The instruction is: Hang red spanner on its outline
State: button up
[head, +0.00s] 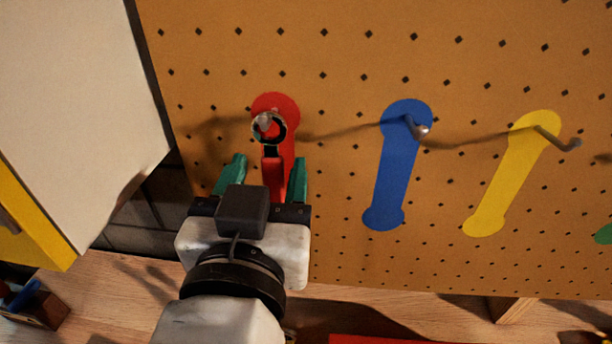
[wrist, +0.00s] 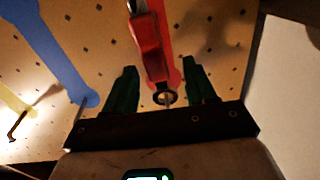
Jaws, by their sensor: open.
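The red spanner (head: 272,175) hangs upright in front of the red outline (head: 276,103) on the pegboard, its ring end up. The hook tip shows inside the dark metal ring, so the ring appears to be around the hook. My gripper (head: 266,170) is open, with one green finger on each side of the red handle and gaps between. The wrist view shows the red handle (wrist: 149,50) between the spread fingers and the ring (wrist: 165,98) at the hook. My gripper hides part of the handle in the head view.
A blue outline (head: 396,175) and a yellow outline (head: 510,180), each with an empty hook, are to the right on the pegboard (head: 340,70). A white cabinet panel (head: 75,100) stands close on the left. A wooden worktop (head: 400,310) runs below.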

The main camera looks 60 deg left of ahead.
jog(key=shift+x, duration=1.45)
grip_shut()
jog(key=shift+o, duration=0.4)
grip_release()
